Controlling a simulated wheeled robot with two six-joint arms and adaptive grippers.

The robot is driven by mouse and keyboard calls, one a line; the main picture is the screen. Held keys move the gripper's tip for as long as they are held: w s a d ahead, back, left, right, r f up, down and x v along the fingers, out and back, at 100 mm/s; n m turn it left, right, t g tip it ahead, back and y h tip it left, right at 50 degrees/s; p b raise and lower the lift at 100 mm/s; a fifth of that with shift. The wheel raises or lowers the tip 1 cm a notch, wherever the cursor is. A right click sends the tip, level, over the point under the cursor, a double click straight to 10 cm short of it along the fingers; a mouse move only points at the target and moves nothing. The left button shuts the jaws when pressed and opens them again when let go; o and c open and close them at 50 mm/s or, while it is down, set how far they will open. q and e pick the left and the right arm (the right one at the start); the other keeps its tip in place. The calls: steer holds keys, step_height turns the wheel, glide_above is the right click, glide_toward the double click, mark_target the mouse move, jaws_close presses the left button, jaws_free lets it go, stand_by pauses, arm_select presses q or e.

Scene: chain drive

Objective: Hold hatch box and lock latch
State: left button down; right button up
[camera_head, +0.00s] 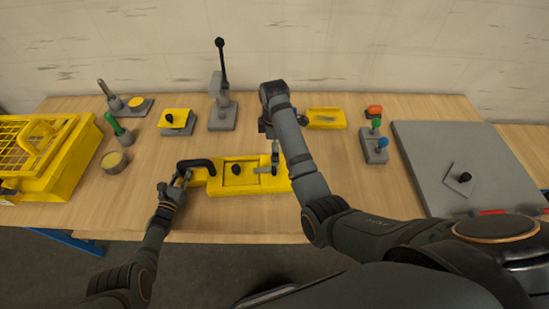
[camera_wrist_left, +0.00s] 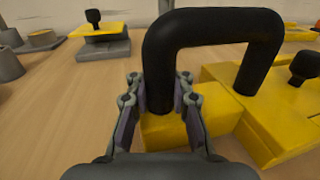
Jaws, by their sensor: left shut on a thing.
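The yellow hatch box (camera_head: 212,186) lies near the front edge of the table, with a black knob (camera_head: 236,169) on its lid. A black arched handle (camera_head: 196,163) rises from its left end; it also shows large in the left wrist view (camera_wrist_left: 212,20). My left gripper (camera_head: 181,178) is shut on the near-left post of this handle, with its fingers on both sides of the post. A grey latch part (camera_head: 264,170) is at the box's right side. My right gripper (camera_head: 274,157) points down close by it, partly hidden by my forearm; contact and finger opening are unclear.
A yellow cage-like crate (camera_head: 55,160) stands at the left. A lever stand (camera_head: 222,112), a yellow-topped block (camera_head: 176,120) and a yellow tray (camera_head: 326,119) stand behind the box. A joystick block (camera_head: 373,147) and a grey panel (camera_head: 440,155) are to the right.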

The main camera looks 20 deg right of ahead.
step_height(320, 180, up, 3)
steer(key=shift+r, duration=0.15)
arm_select(q)
steer(key=c, duration=1.1)
jaws_free()
